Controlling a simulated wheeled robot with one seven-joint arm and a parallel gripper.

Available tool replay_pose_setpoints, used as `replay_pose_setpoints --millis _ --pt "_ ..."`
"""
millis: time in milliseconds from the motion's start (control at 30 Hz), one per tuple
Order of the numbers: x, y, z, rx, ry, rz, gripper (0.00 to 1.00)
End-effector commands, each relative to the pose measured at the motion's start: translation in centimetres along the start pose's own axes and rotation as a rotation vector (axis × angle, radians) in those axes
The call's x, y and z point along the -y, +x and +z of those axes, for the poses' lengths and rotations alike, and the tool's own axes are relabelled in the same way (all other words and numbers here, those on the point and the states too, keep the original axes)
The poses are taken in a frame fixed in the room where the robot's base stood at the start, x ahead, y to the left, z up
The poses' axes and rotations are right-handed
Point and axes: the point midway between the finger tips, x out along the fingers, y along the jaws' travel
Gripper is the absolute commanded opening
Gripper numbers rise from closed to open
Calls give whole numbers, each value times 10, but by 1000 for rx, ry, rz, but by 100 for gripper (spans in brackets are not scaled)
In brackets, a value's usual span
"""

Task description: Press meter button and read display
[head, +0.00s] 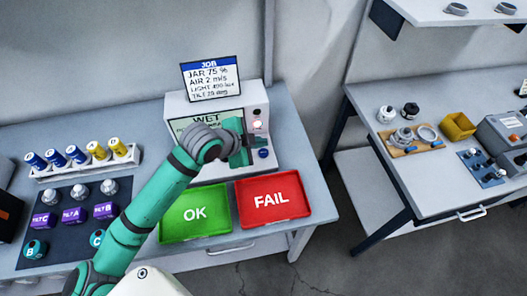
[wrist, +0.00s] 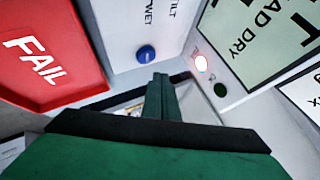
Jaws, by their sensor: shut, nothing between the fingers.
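The meter is a white box (head: 178,104) at the back of the left table. In the wrist view the display (wrist: 262,40) is cut off, with "AD DRY" legible. A round blue button (wrist: 146,54) sits on the meter's front, also visible in the head view (head: 263,153). A lit pinkish-white lamp (wrist: 201,63) and a dark round lamp (wrist: 220,90) are beside the display. My gripper (wrist: 160,80) is shut and empty, close to the meter front; contact cannot be told.
A job card (head: 211,80) above the meter lists JAR 75 %, AIR 2 m/s, LIGHT 400 lux and a tilt line. A green OK tray (head: 170,236) and red FAIL tray (head: 299,213) lie in front. A rack (head: 70,171) and dark mat (head: 72,220) with sensors are left.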

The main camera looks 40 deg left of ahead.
Motion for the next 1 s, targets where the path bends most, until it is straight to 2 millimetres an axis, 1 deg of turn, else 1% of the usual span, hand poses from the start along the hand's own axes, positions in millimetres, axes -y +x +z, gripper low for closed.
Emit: replay_pose_setpoints --millis 200,400,1000 --pt "10 -14 -9 2 2 -1 0" --pt "16 -22 -16 2 2 1 0" --pt "17 -24 -17 1 0 0 0"
